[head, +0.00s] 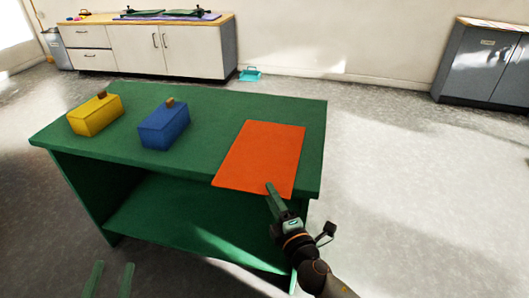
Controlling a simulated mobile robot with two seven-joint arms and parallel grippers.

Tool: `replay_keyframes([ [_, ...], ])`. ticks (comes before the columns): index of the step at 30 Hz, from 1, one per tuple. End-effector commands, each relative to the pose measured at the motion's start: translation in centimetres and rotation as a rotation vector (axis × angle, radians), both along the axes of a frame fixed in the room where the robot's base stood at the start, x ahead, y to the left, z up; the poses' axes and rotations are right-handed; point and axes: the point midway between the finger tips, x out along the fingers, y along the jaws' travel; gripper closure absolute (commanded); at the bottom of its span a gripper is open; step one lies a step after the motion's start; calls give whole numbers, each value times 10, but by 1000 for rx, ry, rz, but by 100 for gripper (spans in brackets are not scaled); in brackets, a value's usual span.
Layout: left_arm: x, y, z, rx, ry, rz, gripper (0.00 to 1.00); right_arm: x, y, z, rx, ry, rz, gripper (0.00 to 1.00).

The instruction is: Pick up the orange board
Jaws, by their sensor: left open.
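The orange board (262,156) is a thin flat rectangle. It lies on the right part of the green table (212,107), with its near edge close to the table's front edge. My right gripper (269,187) is at the board's near edge, right of that edge's middle. Its fingers overlap the board in the picture. The fingers line up, so I cannot tell whether they are open or shut, or whether they touch the board. My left gripper (112,266) is at the bottom left, in front of the table and away from the board. Its two green fingers are apart and empty.
A yellow box (94,117) and a blue box (164,128), each with a small brown knob, stand left of the board. The table has a lower shelf (190,222). A counter (150,48) and a grey cabinet (480,65) stand behind. Floor is clear on the right.

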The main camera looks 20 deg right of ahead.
Motion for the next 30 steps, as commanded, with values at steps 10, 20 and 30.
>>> replay_keyframes([
  [10,0,0,-4,1,15,2,50,13,0,0,0,0,0,60],
  [20,0,0,-5,2,17,2,50,13,0,0,0,0,0,90],
  [30,0,0,-5,0,15,2,50,13,0,0,0,0,0,100],
])
